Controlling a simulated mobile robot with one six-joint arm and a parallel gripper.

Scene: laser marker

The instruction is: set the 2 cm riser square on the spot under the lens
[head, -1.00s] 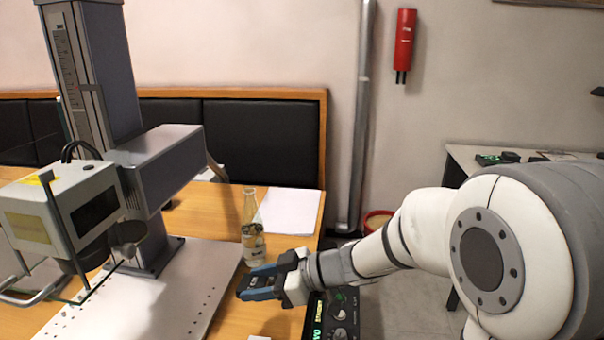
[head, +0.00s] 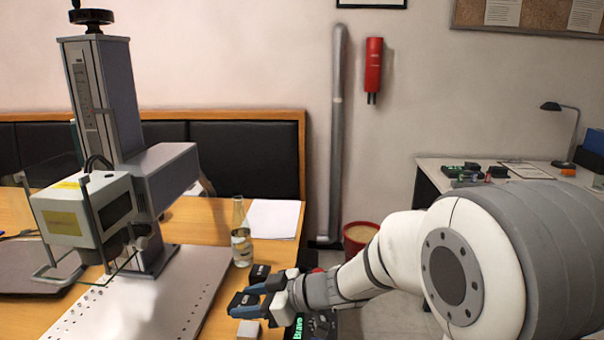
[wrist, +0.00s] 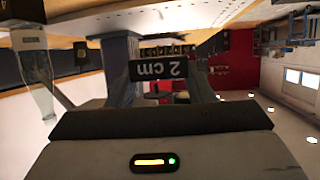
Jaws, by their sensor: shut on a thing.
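My gripper (head: 246,301), with blue fingers, is over the table's right part, to the right of the laser marker's work plate (head: 155,300). In the wrist view it is shut on the dark 2 cm riser (wrist: 160,69), whose white label reads upside down. In the head view the fingers mostly hide the riser. The marker's pale head (head: 82,212) hangs over the left part of the plate, with the dark lens housing below it. I cannot make out the spot under the lens.
A glass bottle (head: 241,238) stands just behind my gripper, near white paper (head: 272,219). A small dark block (head: 260,271) and a white block (head: 248,329) are close to the gripper. A green-lit box (head: 298,326) is at the right. The marker's column (head: 105,100) rises behind the plate.

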